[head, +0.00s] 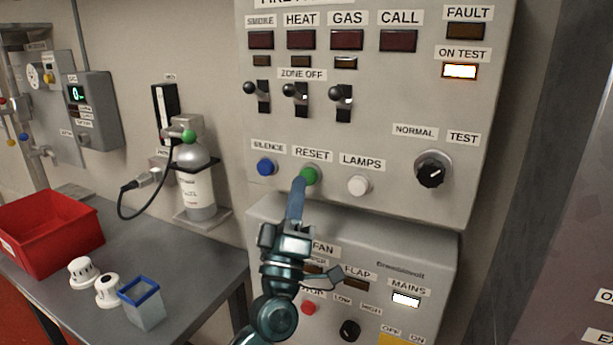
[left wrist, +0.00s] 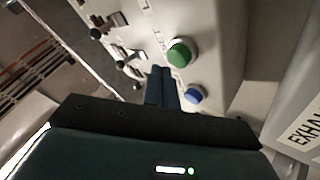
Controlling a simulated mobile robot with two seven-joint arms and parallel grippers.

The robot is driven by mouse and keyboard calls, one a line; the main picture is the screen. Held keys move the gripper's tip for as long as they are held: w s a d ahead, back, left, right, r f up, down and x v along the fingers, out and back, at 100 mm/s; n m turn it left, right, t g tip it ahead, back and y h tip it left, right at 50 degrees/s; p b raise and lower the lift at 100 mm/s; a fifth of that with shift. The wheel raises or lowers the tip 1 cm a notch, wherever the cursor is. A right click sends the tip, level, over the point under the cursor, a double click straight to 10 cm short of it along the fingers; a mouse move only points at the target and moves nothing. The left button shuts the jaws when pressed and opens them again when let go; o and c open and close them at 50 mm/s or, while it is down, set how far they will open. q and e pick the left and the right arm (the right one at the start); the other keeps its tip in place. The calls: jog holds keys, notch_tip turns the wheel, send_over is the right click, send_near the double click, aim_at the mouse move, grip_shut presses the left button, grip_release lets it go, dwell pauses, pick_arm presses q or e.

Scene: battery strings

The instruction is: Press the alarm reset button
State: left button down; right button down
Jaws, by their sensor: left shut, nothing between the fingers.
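The green button (head: 309,175) under the RESET label sits on the upper grey panel (head: 390,115), between the blue SILENCE button (head: 265,167) and the white LAMPS button (head: 359,185). My left gripper (head: 299,186) is shut and empty. In the head view its tips overlap the lower left edge of the green button. In the left wrist view the shut fingers (left wrist: 159,72) point at the panel, with the green button (left wrist: 181,52) just beside the tips and the blue button (left wrist: 194,94) on the same side. I cannot tell whether the tips touch the green button. My right gripper is not in view.
Toggle switches (head: 301,94) and a rotary knob (head: 433,169) stick out from the panel. The ON TEST lamp (head: 459,71) is lit. A lower panel (head: 430,250) is below. The bench (head: 200,262) at left holds a red bin (head: 48,235) and a blue-rimmed cup (head: 143,304).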

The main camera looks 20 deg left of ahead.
pick_arm(q)
jog(key=s+p, duration=0.1)
jog(key=s, duration=0.4)
jog(key=shift+a, duration=0.2)
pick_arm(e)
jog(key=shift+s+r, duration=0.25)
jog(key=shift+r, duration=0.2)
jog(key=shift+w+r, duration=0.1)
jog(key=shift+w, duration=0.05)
